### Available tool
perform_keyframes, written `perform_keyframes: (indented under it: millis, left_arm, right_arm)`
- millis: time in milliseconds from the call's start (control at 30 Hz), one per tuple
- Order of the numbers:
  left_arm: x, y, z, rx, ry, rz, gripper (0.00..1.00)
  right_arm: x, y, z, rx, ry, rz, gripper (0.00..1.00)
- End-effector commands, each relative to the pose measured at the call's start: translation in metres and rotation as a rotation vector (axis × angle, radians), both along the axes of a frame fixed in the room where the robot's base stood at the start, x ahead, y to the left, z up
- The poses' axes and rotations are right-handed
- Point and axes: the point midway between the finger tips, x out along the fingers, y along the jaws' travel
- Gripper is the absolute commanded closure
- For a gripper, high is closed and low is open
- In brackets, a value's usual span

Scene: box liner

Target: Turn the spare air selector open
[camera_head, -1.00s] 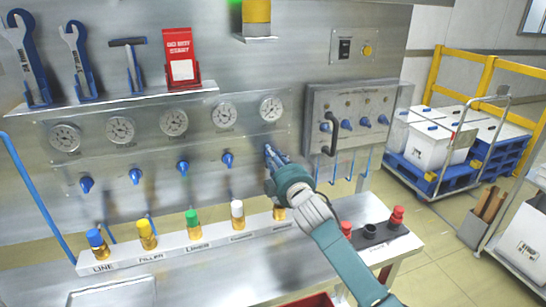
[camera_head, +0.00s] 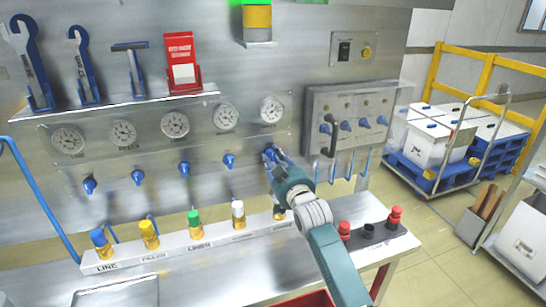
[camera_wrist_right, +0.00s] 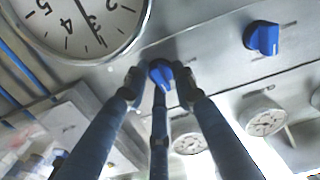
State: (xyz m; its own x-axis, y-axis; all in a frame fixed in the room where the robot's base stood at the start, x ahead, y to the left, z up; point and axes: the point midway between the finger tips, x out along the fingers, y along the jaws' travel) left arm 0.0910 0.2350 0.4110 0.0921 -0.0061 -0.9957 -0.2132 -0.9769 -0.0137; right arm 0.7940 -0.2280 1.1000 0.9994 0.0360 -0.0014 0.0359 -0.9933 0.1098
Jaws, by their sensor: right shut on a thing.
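A row of blue selector knobs sits on the steel panel under the gauges. The rightmost knob of that row, under the rightmost gauge (camera_head: 271,109), is largely hidden by my right gripper (camera_head: 271,154) in the head view. In the right wrist view this blue knob (camera_wrist_right: 160,72) sits between the fingertips of my right gripper (camera_wrist_right: 160,82), which is shut on it. The knob's label cannot be read. A neighbouring blue knob (camera_head: 229,161) is free to its left. My left gripper is not in view.
A rack (camera_head: 150,258) with coloured-capped bottles stands below the knobs. A valve box (camera_head: 350,105) with smaller blue knobs and a dark handle is close on the right. Red buttons (camera_head: 395,216) are near the bench's right end. A tool shelf (camera_head: 120,107) is above the gauges.

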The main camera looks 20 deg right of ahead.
Motion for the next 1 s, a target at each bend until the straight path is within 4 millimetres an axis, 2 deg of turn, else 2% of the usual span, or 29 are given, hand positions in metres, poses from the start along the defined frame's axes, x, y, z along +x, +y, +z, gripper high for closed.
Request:
perform_keyframes:
  millis: [33, 300, 800, 833, 867, 1000]
  left_arm:
    - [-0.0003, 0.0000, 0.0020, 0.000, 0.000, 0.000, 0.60]
    - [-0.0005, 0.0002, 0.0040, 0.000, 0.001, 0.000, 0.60]
    - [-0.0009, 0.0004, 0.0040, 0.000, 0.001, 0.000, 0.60]
    - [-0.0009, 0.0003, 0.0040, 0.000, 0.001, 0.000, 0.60]
    - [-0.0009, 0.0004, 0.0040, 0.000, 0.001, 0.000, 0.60]
    - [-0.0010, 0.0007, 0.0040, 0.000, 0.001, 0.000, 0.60]
  right_arm:
    - [0.0007, -0.0053, 0.0092, 0.023, -0.015, -0.007, 1.00]
    - [0.0007, -0.0054, 0.0079, 0.105, -0.012, -0.007, 1.00]
    - [0.0005, -0.0060, 0.0066, 0.124, -0.010, -0.008, 1.00]
    - [0.0005, -0.0060, 0.0065, 0.123, -0.010, -0.008, 0.72]
    - [0.0005, -0.0061, 0.0065, 0.123, -0.010, -0.008, 0.66]
    - [0.0003, -0.0049, 0.0040, 0.123, -0.005, -0.006, 0.65]
